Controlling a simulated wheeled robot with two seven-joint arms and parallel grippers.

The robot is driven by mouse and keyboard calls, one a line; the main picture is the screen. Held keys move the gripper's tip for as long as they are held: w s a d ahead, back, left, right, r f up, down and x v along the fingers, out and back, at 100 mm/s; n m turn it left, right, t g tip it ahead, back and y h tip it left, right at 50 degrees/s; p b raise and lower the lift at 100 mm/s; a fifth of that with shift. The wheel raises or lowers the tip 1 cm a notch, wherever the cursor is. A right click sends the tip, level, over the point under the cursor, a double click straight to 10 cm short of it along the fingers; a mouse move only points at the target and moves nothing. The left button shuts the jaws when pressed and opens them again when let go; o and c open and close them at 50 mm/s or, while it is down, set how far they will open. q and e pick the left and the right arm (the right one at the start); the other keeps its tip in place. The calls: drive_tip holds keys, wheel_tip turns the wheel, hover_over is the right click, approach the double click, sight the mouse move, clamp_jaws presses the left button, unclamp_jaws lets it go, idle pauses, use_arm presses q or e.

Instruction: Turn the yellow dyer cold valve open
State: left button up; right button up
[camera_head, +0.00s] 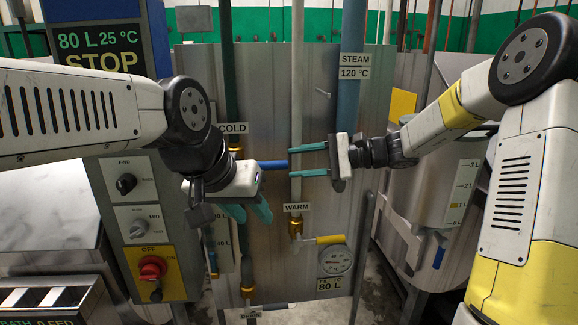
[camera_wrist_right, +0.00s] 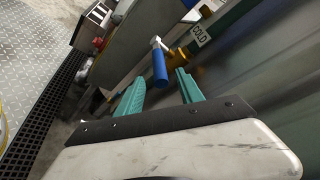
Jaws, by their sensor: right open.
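The cold valve has a blue handle (camera_head: 272,164) that points sideways to the right, across the upright green pipe (camera_head: 229,75) under the COLD label (camera_head: 233,128). In the right wrist view the blue handle (camera_wrist_right: 160,68) hangs on a silver lever beside a brass fitting (camera_wrist_right: 182,54). My right gripper (camera_head: 295,160) is open, with its teal fingers pointing left at the handle's free end. In the right wrist view, the handle's end lies in line with the gap between the fingers (camera_wrist_right: 160,88); contact cannot be told. My left gripper (camera_head: 250,212) is open and empty, below the handle, and hides part of the pipe.
A warm valve with a yellow handle (camera_head: 330,239) and a round gauge (camera_head: 337,260) sit below right. A blue steam pipe (camera_head: 352,85) stands behind my right gripper. A control panel (camera_head: 145,215) with knobs and a red switch stands at left.

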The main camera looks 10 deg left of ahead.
sight(272, 166)
drive_tip(key=x, duration=0.7)
drive_tip(key=shift+a+f, duration=0.1)
drive_tip(key=shift+a, duration=0.2)
clamp_jaws()
idle(1.1)
